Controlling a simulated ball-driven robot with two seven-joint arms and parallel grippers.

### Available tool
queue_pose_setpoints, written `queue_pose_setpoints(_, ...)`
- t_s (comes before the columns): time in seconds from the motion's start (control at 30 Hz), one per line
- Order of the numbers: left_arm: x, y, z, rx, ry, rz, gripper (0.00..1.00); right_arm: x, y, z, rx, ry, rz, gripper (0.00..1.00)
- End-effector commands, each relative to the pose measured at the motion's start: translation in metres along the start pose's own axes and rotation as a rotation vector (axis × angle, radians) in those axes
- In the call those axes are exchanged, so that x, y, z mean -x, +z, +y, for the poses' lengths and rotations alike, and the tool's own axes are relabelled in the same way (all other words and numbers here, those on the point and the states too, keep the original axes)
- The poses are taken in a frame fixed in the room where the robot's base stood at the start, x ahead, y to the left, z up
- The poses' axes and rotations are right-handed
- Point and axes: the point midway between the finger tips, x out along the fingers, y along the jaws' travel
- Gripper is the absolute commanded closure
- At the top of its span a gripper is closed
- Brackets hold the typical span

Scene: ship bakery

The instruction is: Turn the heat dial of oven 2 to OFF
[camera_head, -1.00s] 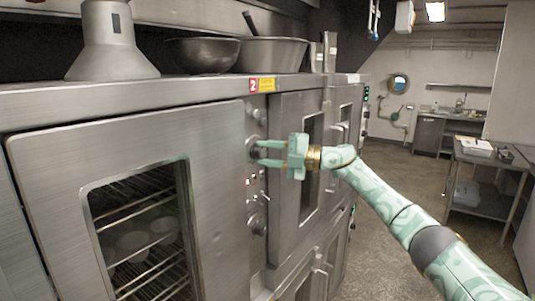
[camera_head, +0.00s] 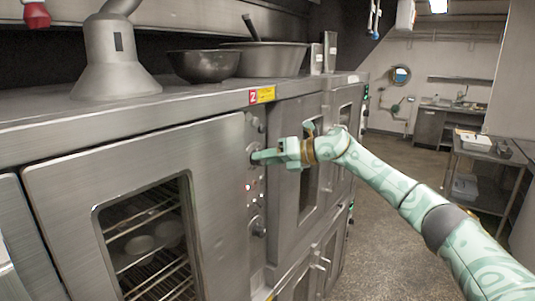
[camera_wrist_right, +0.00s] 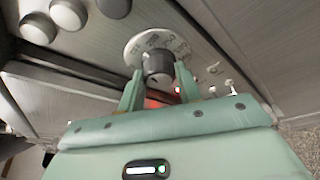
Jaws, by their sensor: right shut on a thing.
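Oven 2 (camera_head: 150,190) is the steel oven at the left in the head view, with a red and yellow "2" label (camera_head: 262,95) above its control strip. My right gripper (camera_head: 256,156) reaches that strip from the right. In the right wrist view, the heat dial (camera_wrist_right: 158,66) is a dark grey knob in front of a round pale scale plate (camera_wrist_right: 150,42). My right gripper (camera_wrist_right: 158,78) is shut on the dial, one finger on each side. My left gripper is not in view.
More knobs sit above and below on the strip, such as the lower knob (camera_head: 257,226). A red indicator light (camera_head: 248,187) glows. Metal bowls (camera_head: 265,58) and a grey funnel-shaped hood (camera_head: 115,65) stand on top.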

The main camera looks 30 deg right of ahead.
Motion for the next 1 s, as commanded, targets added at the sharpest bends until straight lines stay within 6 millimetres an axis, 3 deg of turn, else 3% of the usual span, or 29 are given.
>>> queue_pose_setpoints(0.4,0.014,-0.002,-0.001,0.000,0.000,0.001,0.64,-0.001,-0.001,0.002,0.169,-0.070,0.009,0.89)
queue_pose_setpoints(0.93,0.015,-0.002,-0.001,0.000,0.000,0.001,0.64,-0.001,-0.002,0.001,0.191,-0.080,0.012,0.89)
queue_pose_setpoints(0.97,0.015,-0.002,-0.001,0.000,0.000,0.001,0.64,-0.001,-0.002,0.001,0.191,-0.080,0.012,0.63)
queue_pose_setpoints(1.0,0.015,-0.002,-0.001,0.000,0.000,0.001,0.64,-0.001,-0.002,0.000,0.191,-0.080,0.012,0.52)
